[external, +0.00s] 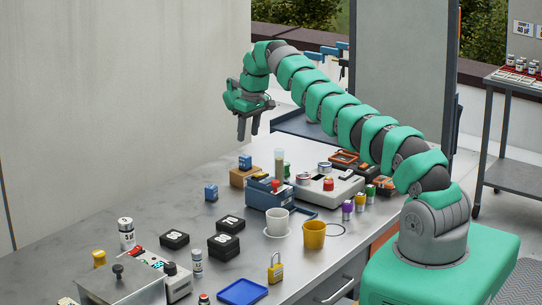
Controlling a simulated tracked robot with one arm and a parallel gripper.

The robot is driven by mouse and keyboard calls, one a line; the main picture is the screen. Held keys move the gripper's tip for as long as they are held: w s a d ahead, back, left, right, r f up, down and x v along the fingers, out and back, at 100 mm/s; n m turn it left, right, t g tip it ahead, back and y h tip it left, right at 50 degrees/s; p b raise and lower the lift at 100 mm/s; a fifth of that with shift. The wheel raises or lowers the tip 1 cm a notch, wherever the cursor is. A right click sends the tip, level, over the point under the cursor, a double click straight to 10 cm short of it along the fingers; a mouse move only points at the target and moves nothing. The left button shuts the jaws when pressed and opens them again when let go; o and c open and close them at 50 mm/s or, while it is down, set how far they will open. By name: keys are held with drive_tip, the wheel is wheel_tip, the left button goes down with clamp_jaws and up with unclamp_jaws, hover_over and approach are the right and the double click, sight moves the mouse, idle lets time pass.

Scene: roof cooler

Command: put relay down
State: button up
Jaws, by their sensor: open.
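My gripper (248,134) hangs above the far part of the metal bench, fingers pointing down, open and with nothing visible between them. Below it, one small blue block (245,162) sits on top of a wooden block (243,178). A second blue block (211,193) stands on the bench top to the left. These blue blocks look like relays, but I cannot tell for sure which one is the task's relay. My gripper is apart from both.
A blue bin (268,197), white cup (277,222) and yellow cup (314,235) stand right of the blocks. Several black boxes (226,246) lie nearer. A blue tray (242,292) and a yellow padlock (275,268) are in front.

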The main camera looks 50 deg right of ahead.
wheel_tip(320, 180, up, 2)
drive_tip(key=shift+s+r, duration=0.15)
drive_tip(key=s+a+r+t, duration=0.15)
drive_tip(key=a+r, duration=0.25)
drive_tip(key=r, duration=0.7)
drive_tip(key=a+r+t+h, duration=0.1)
drive_tip(key=a+r+t, duration=0.3)
drive_tip(key=r, duration=0.8)
drive_tip(key=s+a+r+t, duration=0.1)
drive_tip(key=a+r, duration=0.4)
drive_tip(key=r, duration=0.6)
drive_tip(key=s+a+r+t, duration=0.2)
drive_tip(key=s+a+r, duration=0.2)
drive_tip(key=s+r, duration=0.3)
drive_tip(key=s+a+r+t, duration=0.2)
drive_tip(key=s+a+r, duration=0.25)
drive_tip(key=r, duration=0.35)
drive_tip(key=s+a+r+t, duration=0.1)
drive_tip(key=s+r, duration=0.3)
drive_tip(key=s, duration=0.4)
drive_tip(key=s+a+r+t+y, duration=0.1)
drive_tip(key=s+a+r, duration=0.3)
drive_tip(key=s, duration=0.4)
drive_tip(key=shift+t, duration=0.55)
